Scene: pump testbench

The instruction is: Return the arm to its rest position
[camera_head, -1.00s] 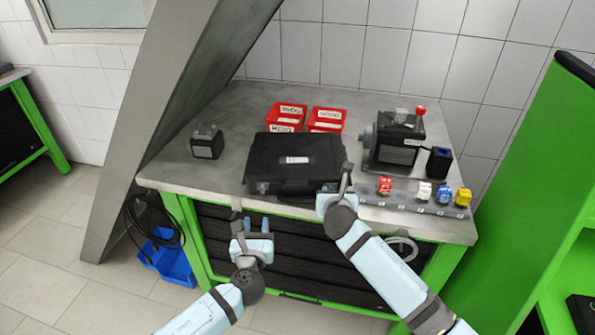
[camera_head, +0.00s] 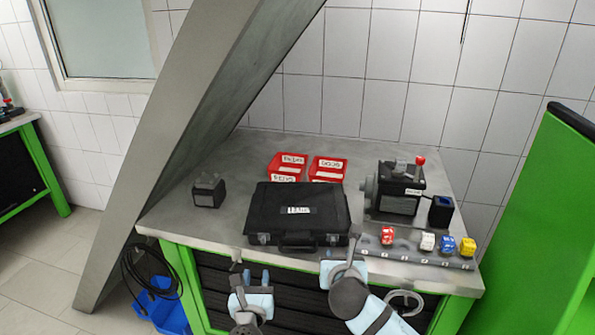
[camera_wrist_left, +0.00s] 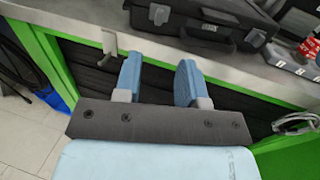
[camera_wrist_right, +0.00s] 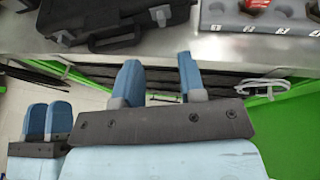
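My left gripper (camera_head: 252,281) is in front of the bench's front edge, below the closed black case. In the left wrist view its two blue fingers (camera_wrist_left: 158,82) stand apart with nothing between them. My right gripper (camera_head: 343,271) is to the right of it, also in front of the bench edge. In the right wrist view its fingers (camera_wrist_right: 160,84) stand apart and empty. My left gripper's blue fingers also show at the left of the right wrist view (camera_wrist_right: 47,122).
The bench top (camera_head: 210,231) carries the black case (camera_head: 330,211), two red bins (camera_head: 327,170), a pump unit (camera_head: 398,191), a small dark block (camera_head: 208,191) and a rack (camera_head: 400,252) with coloured pieces. A slanted grey beam (camera_head: 185,130) stands left; a green cabinet (camera_head: 540,210) stands right.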

